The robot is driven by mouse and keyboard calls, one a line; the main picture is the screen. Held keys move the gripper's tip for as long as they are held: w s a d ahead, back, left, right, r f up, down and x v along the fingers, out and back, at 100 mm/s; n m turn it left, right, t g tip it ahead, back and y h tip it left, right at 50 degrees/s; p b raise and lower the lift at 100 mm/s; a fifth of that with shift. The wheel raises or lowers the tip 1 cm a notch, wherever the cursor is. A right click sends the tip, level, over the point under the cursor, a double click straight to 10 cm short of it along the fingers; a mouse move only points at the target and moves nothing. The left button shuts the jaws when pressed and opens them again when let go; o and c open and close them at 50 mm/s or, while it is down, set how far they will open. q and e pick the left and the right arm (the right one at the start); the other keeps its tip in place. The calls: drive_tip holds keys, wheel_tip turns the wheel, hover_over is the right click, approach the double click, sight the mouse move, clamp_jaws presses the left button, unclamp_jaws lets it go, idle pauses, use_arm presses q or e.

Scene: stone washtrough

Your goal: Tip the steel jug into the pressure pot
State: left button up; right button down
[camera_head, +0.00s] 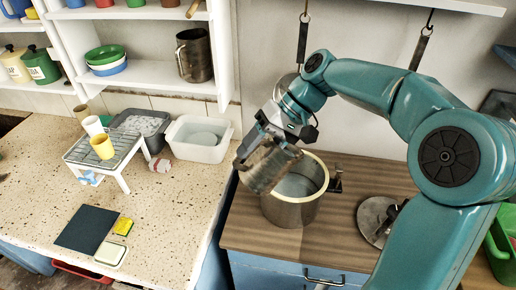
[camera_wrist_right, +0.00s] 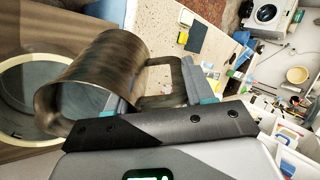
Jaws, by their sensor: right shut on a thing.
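The steel jug (camera_head: 264,167) is tilted on its side above the left part of the pressure pot (camera_head: 288,212). My right gripper (camera_head: 284,130) is shut on the jug's handle, which shows between the fingers in the wrist view (camera_wrist_right: 160,92). In that view the jug's body (camera_wrist_right: 98,75) lies with its mouth towards the pot's pale rim (camera_wrist_right: 12,62). The pot stands open on the wooden top, and its visible inside is grey. I cannot tell whether anything is flowing from the jug. My left gripper is out of view.
A round lid (camera_head: 372,216) lies right of the pot. To the left, the speckled counter (camera_head: 172,225) holds a white basin (camera_head: 197,150), a rack (camera_head: 110,152) with cups, and a dark mat (camera_head: 87,229). Another metal jug (camera_head: 195,56) stands on the shelf. A hook hangs behind my arm.

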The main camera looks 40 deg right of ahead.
drive_tip(key=shift+s+d+r+t+y+b, duration=0.1)
drive_tip(key=shift+s+d+t+y+b, duration=0.05)
drive_tip(key=shift+d+y+b, duration=0.2)
drive_tip(key=shift+s+d+r+t+y+b, duration=0.15)
drive_tip(key=shift+d+y+b, duration=0.15)
drive_tip(key=shift+y, duration=0.15)
idle(3.2)
drive_tip(key=shift+s+d+f+y+b, duration=0.1)
drive_tip(key=shift+d+y+b, duration=0.25)
drive_tip(key=shift+d+y, duration=0.15)
idle(2.2)
